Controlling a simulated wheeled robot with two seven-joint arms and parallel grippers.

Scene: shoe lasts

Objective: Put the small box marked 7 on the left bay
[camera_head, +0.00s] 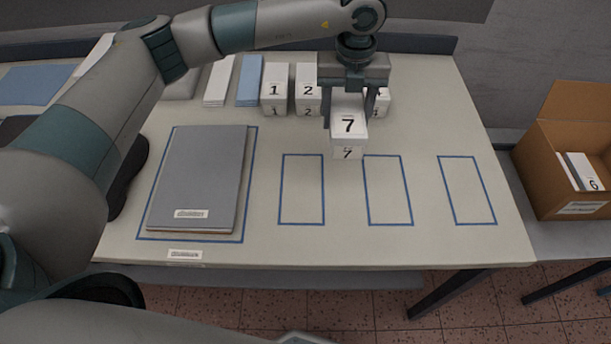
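The small white box marked 7 (348,127) is between the two fingers of my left gripper (349,108), which appears shut on it. The 7 shows on its top and on its front face. It is in front of the row of numbered boxes and behind the gap between the left and middle bays; I cannot tell its height above the table. The left bay (301,189) is a blue-outlined rectangle on the table and is empty. My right gripper is out of view.
Two similar empty outlines, the middle bay (388,190) and right bay (467,190), lie to the right. White boxes 1 (274,88) and 2 (308,87) stand behind. A grey folder (200,175) lies left. A cardboard carton (565,150) stands right.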

